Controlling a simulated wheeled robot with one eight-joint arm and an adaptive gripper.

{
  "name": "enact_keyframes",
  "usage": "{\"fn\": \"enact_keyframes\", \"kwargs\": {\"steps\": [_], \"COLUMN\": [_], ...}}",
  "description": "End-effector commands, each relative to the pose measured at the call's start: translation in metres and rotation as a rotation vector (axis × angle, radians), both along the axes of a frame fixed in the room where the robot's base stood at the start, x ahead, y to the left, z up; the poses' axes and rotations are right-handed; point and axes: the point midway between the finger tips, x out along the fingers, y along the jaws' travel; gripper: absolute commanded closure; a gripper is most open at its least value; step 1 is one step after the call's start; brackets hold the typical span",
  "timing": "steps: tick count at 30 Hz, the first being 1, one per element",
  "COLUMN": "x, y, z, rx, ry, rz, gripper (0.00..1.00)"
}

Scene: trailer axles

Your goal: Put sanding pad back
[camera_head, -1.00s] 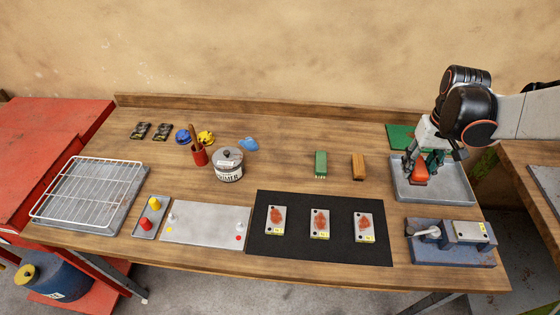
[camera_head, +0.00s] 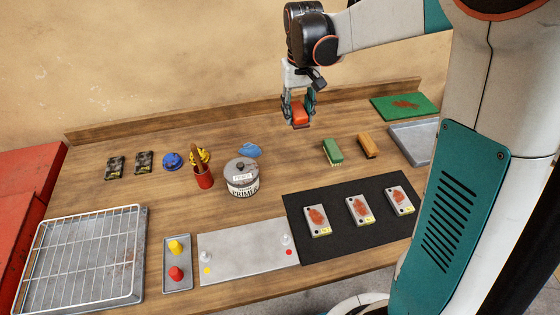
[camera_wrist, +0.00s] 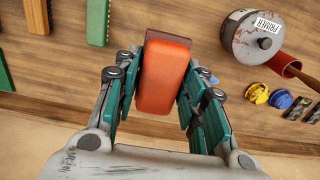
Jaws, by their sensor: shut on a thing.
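The sanding pad (camera_wrist: 164,80) is an orange-red block with a darker underside. My gripper (camera_head: 299,112) is shut on it and holds it in the air above the back part of the bench. In the wrist view the pad sits between the two green-padded fingers of my gripper (camera_wrist: 163,92). The grey metal tray (camera_head: 412,143) at the right is partly hidden by my own body; its visible part is empty. A green mat with a brownish patch (camera_head: 405,104) lies behind the tray.
A green brush (camera_head: 333,152) and a brown block (camera_head: 367,146) lie right of the pad. A black mat (camera_head: 345,242) with three rusty plates lies in front. Bare wood is below the pad.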

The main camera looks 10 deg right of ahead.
Motion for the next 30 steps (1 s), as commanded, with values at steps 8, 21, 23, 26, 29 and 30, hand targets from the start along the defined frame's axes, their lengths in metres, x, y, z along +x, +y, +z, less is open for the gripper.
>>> {"fn": "enact_keyframes", "kwargs": {"steps": [8,21,23,26,29,30], "x": [0.000,0.000,0.000,0.000,0.000,0.000], "y": [0.000,0.000,0.000,0.000,0.000,0.000], "z": [-0.070,-0.146,-0.148,-0.155,-0.169,-0.175], "rx": [0.000,0.000,0.000,0.000,0.000,0.000], "ry": [0.000,0.000,0.000,0.000,0.000,0.000], "rz": [0.000,0.001,0.001,0.001,0.001,0.001], "gripper": [0.85,0.85,0.85,0.85,0.85,0.85]}}
